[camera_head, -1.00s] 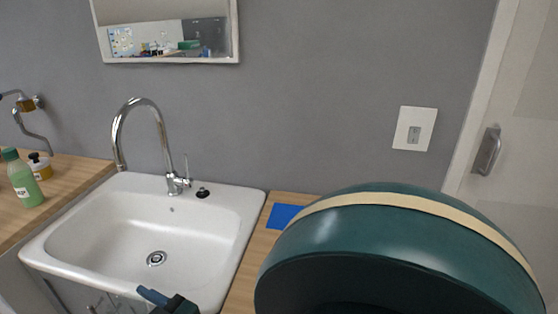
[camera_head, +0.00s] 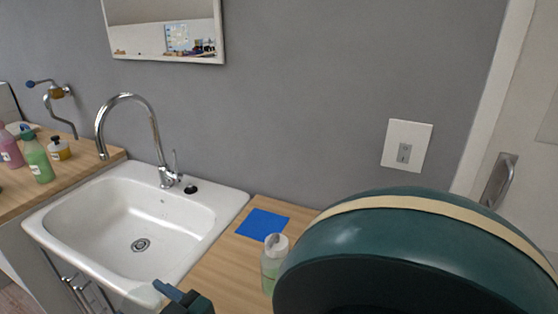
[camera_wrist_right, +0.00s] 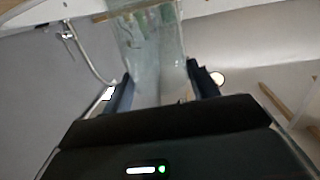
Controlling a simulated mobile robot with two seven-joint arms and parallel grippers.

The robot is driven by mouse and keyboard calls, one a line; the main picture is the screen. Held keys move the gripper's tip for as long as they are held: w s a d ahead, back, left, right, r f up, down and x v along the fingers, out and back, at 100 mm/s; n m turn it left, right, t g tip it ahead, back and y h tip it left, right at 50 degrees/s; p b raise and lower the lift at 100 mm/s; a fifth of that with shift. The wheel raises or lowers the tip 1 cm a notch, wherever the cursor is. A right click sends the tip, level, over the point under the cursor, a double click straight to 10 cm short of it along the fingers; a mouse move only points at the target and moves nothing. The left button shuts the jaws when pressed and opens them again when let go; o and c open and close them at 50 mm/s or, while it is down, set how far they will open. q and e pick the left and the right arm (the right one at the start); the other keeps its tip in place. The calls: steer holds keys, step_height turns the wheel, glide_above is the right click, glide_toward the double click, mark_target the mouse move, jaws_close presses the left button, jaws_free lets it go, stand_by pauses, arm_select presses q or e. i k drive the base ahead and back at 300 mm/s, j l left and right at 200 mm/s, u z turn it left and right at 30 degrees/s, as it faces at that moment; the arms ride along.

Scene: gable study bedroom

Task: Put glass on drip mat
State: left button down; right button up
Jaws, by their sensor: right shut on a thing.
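The drip mat (camera_head: 262,223) is a flat blue square on the wooden counter right of the sink, bare in the head view. My right gripper (camera_wrist_right: 160,82) is shut on a clear glass (camera_wrist_right: 150,45), which fills the space between the dark fingers in the wrist view. In the head view the right gripper (camera_head: 172,292) shows only in part at the bottom edge, over the sink's front right corner, left of and nearer than the mat. The glass is at most a faint clear patch there. My left gripper is not in view.
Green (camera_head: 37,158) and pink (camera_head: 9,150) bottles stand far left.

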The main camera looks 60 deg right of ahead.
mark_target(263, 224)
steer(key=k+l, duration=1.05)
steer(key=i+l, duration=0.1)
steer(key=i, duration=0.35)
steer(key=u, duration=0.05)
